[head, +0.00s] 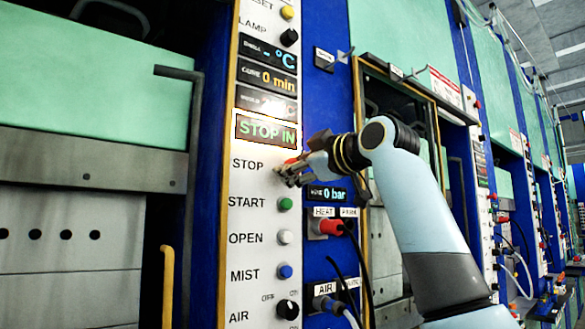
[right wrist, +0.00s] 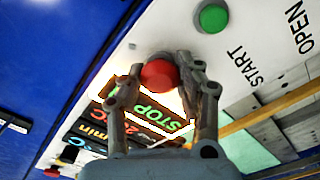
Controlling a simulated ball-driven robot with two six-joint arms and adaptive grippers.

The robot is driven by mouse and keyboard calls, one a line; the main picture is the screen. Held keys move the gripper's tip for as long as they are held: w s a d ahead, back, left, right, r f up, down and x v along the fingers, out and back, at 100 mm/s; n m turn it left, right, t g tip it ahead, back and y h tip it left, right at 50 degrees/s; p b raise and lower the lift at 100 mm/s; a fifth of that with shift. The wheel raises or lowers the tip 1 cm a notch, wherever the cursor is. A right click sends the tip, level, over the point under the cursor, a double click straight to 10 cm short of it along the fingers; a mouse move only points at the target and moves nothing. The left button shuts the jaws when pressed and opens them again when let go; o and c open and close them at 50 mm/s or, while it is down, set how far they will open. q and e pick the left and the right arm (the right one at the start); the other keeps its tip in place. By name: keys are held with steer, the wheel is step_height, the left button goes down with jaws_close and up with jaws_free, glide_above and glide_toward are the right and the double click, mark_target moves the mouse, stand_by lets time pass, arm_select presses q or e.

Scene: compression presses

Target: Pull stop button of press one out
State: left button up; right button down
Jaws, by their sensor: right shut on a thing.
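The red stop button (right wrist: 159,74) sits on the white control panel (head: 250,219). In the right wrist view it lies between the two fingers of my right gripper (right wrist: 157,80), which is shut on it. In the head view my right gripper (head: 284,173) reaches the panel from the right beside the STOP label, and its fingers largely hide the button. A lit display (head: 266,131) above reads STOP IN in green. My left gripper is not in view.
Below the stop button are a green start button (head: 285,204), a white open button (head: 285,237), a blue mist button (head: 285,271) and a black air knob (head: 287,309). More presses stand farther right.

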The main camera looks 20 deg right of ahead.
steer(key=shift+s+d+f, duration=0.1)
steer(key=shift+s+d, duration=0.05)
steer(key=shift+s, duration=0.3)
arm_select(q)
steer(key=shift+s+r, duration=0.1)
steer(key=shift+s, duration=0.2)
arm_select(e)
steer(key=c, duration=0.8)
jaws_free()
steer(key=shift+c, duration=0.2)
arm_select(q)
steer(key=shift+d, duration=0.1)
arm_select(e)
steer(key=v, duration=1.2)
